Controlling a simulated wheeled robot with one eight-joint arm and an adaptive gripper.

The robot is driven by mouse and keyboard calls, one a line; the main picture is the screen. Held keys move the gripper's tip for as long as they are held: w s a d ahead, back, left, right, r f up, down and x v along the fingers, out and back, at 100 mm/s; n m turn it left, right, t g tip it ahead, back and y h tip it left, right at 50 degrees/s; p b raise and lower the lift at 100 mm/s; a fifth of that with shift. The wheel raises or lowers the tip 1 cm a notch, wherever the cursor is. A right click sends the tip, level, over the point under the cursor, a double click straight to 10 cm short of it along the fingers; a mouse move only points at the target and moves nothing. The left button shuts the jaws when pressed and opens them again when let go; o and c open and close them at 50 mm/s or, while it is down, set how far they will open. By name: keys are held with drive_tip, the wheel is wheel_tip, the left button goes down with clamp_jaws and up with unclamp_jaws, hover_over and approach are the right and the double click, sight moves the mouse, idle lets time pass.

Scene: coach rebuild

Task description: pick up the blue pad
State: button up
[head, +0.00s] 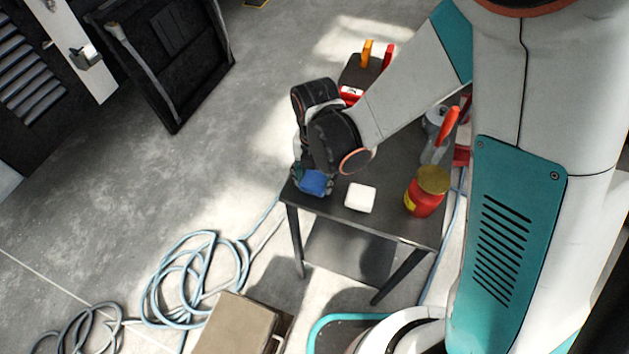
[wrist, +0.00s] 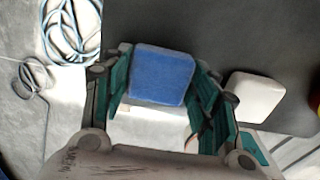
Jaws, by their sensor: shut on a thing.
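The blue pad (wrist: 160,76) is a small rounded block between the two fingers of my gripper (wrist: 161,92) in the wrist view. The fingers are shut on its left and right sides. In the head view the blue pad (head: 313,182) shows below my wrist at the table's left front corner. My gripper (head: 311,180) is mostly hidden there by my own arm. Whether the pad touches the tabletop or is raised from it I cannot tell.
A white block (head: 360,198) lies on the dark table (head: 385,222) just right of the pad. A red jar (head: 427,191) with a yellowish lid stands further right. Tools stand at the back. Coiled blue hose (head: 195,280) and a box (head: 237,327) lie on the floor.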

sight(315, 178)
wheel_tip(315, 178, up, 20)
drive_tip(key=p, duration=1.4)
